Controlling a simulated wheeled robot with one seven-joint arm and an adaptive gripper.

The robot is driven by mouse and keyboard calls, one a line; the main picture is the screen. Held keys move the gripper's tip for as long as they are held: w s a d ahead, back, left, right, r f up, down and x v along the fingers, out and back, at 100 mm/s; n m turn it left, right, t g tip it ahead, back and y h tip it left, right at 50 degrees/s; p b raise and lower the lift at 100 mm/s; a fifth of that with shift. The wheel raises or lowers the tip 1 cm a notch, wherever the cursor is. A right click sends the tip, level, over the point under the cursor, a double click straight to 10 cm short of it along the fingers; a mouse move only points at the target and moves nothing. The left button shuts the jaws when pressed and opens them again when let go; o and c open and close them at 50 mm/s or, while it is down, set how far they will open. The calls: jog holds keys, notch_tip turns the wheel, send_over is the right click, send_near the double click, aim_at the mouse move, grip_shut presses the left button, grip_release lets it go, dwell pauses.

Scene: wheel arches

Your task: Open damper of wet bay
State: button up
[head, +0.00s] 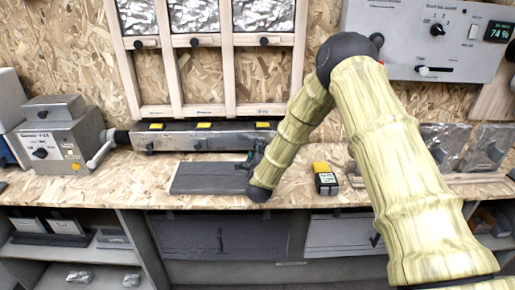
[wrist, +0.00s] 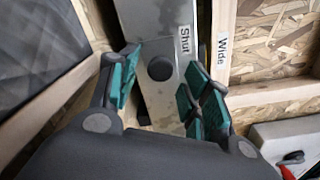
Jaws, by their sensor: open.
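The long grey metal box (head: 225,139) runs below the framed bays, with yellow tabs on top and dark knobs on its front. My gripper (head: 253,158) is at its right part, mostly hidden by my arm. In the wrist view my open gripper (wrist: 162,68) has its green-padded fingers on either side of a round black knob (wrist: 160,68), with gaps showing. The knob is on a grey metal strip (wrist: 150,18) marked "Shut"; a "Wide" label (wrist: 223,43) is on the pale wood beside it. Which bay is wet cannot be read.
The wooden frame (head: 173,75) with foil-like panels stands behind. A dark mat (head: 208,178) lies on the bench left of my gripper. A yellow-black device (head: 325,178) stands to the right. A grey control box (head: 428,38) is on the wall; a machine (head: 60,140) is at left.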

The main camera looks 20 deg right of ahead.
jog(key=shift+w+d, duration=0.15)
jog(key=shift+w, duration=0.55)
grip_shut()
jog(key=shift+f, duration=0.1)
